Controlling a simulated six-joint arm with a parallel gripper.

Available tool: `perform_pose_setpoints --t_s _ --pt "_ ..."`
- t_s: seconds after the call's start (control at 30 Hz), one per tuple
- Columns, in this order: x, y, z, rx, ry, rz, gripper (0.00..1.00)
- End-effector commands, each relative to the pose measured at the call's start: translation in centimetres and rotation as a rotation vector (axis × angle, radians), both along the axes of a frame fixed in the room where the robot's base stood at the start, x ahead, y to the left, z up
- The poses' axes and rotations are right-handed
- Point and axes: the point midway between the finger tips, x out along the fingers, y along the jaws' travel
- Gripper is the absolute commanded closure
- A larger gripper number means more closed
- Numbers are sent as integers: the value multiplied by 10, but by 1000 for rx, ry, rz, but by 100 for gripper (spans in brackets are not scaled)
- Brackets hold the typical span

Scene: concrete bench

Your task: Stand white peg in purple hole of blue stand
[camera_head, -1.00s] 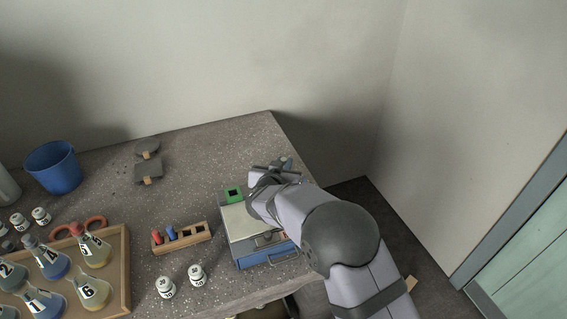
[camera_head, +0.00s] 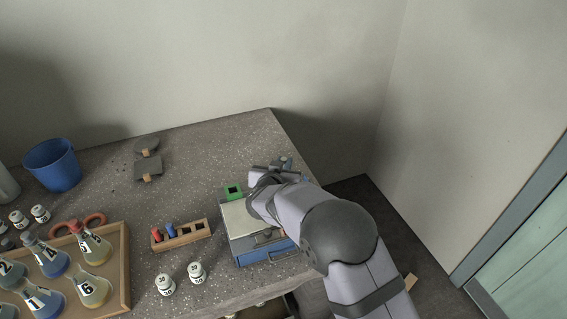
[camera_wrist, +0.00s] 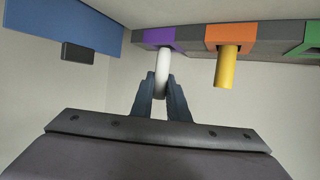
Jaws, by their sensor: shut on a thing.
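My gripper (camera_wrist: 162,88) is shut on the white peg (camera_wrist: 162,63) in the wrist view. The peg's far end overlaps the purple patch (camera_wrist: 158,36) of the stand (camera_wrist: 192,33). I cannot tell whether that end is inside the hole or only in front of it. The stand's face looks grey here. Beside the purple patch is an orange patch (camera_wrist: 225,34) with a yellow peg (camera_wrist: 228,66) in it, then a green patch (camera_wrist: 313,38). In the head view the green patch (camera_head: 233,188) shows a dark hole, while my arm hides the white peg and the purple patch.
A blue drawer box (camera_head: 268,256) with a pale top stands below my arm, near the bench's right edge. A wooden rack (camera_head: 196,233) holds a red and a blue peg. Two white jars (camera_head: 197,272) stand in front of it. A wooden tray (camera_head: 124,262) of flasks is left.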

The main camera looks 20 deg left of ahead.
Motion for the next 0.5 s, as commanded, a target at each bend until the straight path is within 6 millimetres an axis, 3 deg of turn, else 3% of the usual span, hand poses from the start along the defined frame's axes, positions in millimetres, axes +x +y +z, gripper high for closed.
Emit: perform_pose_setpoints --t_s 0.5 --pt "0 0 -8 0 -1 0 100"
